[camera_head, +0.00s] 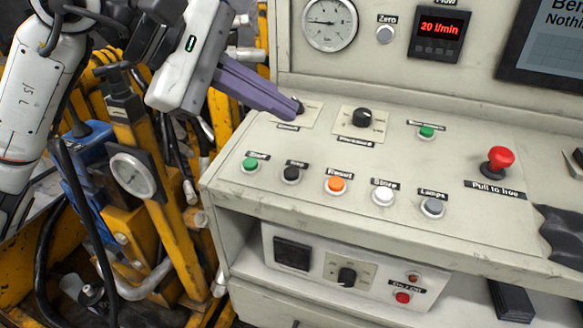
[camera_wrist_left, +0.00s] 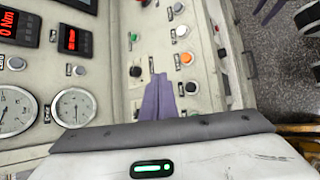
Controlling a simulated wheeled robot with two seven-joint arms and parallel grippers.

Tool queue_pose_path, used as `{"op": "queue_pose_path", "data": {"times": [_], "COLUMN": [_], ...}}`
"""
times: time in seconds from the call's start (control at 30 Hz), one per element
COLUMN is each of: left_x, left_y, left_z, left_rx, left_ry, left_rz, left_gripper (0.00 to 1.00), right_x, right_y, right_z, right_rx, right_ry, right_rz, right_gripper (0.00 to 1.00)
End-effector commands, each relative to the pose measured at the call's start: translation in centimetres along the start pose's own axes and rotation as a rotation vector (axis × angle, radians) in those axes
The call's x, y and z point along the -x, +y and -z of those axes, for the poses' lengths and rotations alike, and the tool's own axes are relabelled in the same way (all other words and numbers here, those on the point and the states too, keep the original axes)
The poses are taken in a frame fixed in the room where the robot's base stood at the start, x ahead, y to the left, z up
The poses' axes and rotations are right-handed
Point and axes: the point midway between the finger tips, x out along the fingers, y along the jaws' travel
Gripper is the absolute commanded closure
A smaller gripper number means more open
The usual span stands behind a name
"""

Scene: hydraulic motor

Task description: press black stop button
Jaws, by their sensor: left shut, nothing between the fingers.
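The black stop button (camera_head: 291,173) is in the front row of the sloping panel, between the green start button (camera_head: 250,163) and the orange button (camera_head: 336,184). My left gripper (camera_head: 296,110) is shut and empty, its purple fingers pointing right and down. Its tips are behind the stop button in the head view, over the left black knob (camera_head: 300,105), which they partly hide. In the left wrist view the stop button (camera_wrist_left: 191,88) shows just right of the fingers (camera_wrist_left: 160,82), apart from them. Purple strips (camera_wrist_left: 270,10) at the top right may be my right gripper; their state is unclear.
A second black knob (camera_head: 362,117), a small green button (camera_head: 427,131), a white button (camera_head: 383,195), a grey button (camera_head: 432,207) and a red mushroom button (camera_head: 498,160) stand up from the panel. A gauge (camera_head: 330,24) and display are on the upright face.

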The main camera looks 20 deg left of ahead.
Motion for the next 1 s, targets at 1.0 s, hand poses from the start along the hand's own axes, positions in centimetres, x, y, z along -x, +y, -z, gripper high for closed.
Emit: {"op": "queue_pose_path", "data": {"times": [1.0], "left_x": [-6.2], "left_y": [-4.5], "left_z": [4.4], "left_rx": [0.001], "left_ry": [-0.003], "left_rz": [0.000], "left_gripper": [1.00], "right_x": [-3.3], "right_y": [-0.5], "right_z": [-2.6], "right_rx": [0.000], "right_ry": [0.019], "right_rz": [0.022], "right_gripper": [0.56]}}
